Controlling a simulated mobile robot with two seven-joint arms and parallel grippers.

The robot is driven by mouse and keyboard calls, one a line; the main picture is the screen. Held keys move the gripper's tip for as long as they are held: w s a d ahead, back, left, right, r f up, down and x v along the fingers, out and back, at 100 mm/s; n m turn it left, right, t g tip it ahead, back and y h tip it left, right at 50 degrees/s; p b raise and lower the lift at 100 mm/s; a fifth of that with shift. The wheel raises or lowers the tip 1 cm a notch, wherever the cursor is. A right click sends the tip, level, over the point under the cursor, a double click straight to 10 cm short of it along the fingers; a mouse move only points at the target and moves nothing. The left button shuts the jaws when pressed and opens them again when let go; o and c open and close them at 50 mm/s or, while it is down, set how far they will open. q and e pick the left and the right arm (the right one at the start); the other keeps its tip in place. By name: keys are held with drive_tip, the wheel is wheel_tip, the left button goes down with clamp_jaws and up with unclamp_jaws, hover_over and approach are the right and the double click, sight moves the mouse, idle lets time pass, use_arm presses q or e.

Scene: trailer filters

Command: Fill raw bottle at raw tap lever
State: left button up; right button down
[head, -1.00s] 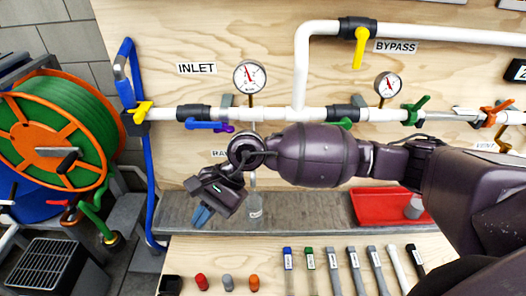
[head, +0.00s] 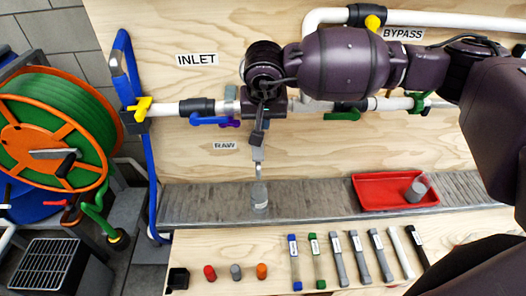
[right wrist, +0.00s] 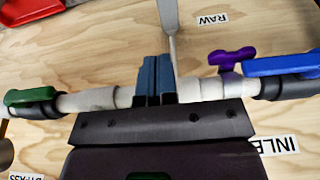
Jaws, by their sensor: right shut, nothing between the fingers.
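The raw bottle (head: 259,198), small and clear to greyish, stands upright on the grey ledge below the grey raw tap spout (head: 257,170). I cannot tell its fill level. The purple raw tap lever (head: 230,123) is on the pipe, just left of my right gripper (head: 263,108) in the head view. In the right wrist view, the purple lever (right wrist: 231,58) lies to the right of the gripper's blue fingers (right wrist: 155,75), apart from them. These fingers are shut and empty in front of the pipe. The head view hides the fingertips. My left gripper is not in view.
A blue lever (head: 208,120) sits close left of the purple one, and a green lever (head: 342,116) is to the right. A red tray (head: 375,203) with a grey-bottomed bottle stands on the ledge. Caps and several strips lie in front.

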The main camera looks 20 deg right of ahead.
sight(262, 157)
drive_tip(key=x, duration=0.4)
drive_tip(key=p+x, duration=0.1)
drive_tip(key=x, duration=0.4)
drive_tip(key=s+x, duration=0.1)
drive_tip(key=x, duration=0.3)
drive_tip(key=shift+a+f, duration=0.2)
drive_tip(key=shift+f, duration=0.4)
drive_tip(key=f+b, duration=0.2)
drive_tip(key=b, duration=0.1)
drive_tip(key=shift+s+a+f, duration=0.1)
drive_tip(key=shift+s+f, duration=0.05)
drive_tip(key=shift+s, duration=0.1)
idle(3.7)
idle(1.3)
